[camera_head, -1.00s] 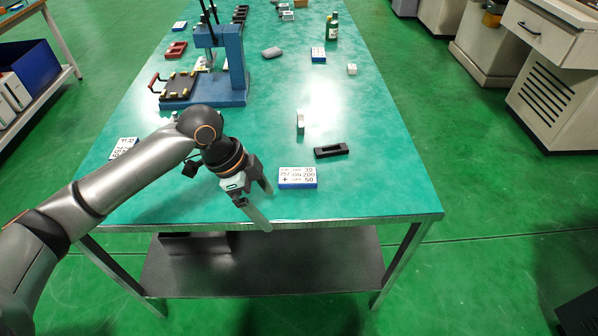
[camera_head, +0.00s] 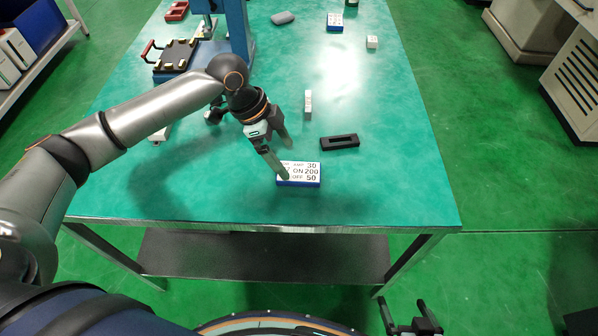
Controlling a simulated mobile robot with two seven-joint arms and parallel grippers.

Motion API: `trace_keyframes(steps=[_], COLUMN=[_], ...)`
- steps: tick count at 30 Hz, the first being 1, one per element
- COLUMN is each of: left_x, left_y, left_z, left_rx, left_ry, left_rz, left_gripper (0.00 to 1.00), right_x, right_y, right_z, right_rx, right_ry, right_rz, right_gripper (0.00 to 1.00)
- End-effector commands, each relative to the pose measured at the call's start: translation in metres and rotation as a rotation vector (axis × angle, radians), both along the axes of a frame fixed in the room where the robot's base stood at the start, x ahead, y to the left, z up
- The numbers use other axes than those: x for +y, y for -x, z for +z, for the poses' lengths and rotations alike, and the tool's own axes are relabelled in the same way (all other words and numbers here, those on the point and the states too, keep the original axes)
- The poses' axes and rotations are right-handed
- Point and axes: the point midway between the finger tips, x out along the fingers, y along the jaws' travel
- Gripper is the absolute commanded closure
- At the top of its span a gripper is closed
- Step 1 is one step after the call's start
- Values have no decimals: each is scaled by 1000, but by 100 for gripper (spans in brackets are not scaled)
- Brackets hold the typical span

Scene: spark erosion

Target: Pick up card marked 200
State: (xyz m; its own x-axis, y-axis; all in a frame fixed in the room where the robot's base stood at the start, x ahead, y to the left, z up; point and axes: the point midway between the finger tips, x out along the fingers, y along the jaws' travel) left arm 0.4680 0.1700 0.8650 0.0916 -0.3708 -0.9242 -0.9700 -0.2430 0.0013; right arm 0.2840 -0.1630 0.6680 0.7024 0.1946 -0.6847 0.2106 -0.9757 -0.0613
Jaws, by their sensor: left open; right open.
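The card marked 200 (camera_head: 307,175) is a white-topped block with blue sides. It lies flat near the front edge of the green table and reads AMP 30, ON 200, OFF 50. My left gripper (camera_head: 286,160) is open at the card's left end. One finger overlaps the card's left part in the picture and hides some print; I cannot tell whether it touches. My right gripper (camera_head: 402,301) is open and empty, low in front of the table, over the floor.
A black slotted block (camera_head: 339,143) and a small upright white block (camera_head: 308,103) stand behind the card. A blue press (camera_head: 238,32) is at the back left. Another blue-and-white card (camera_head: 335,22) lies at the back. The table top (camera_head: 400,190) right of the card is clear.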

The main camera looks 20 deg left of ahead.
Motion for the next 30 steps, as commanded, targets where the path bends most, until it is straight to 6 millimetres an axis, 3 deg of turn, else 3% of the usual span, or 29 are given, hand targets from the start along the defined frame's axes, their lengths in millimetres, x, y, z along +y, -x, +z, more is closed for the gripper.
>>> trace_keyframes(steps=[7,16,30], left_x=[-8,-26,-27], left_y=[-1,-4,-4], left_z=[-14,-50,-51], left_rx=[1,0,0], left_ry=[0,0,0], left_rz=[0,0,-1], left_gripper=[0,0,0], right_x=[2,4,4], right_y=[-6,-8,-8], right_z=[5,3,5], right_rx=[-16,-19,-18], right_ry=[-4,-5,-6], right_rz=[3,6,8], right_gripper=[0,0,0])
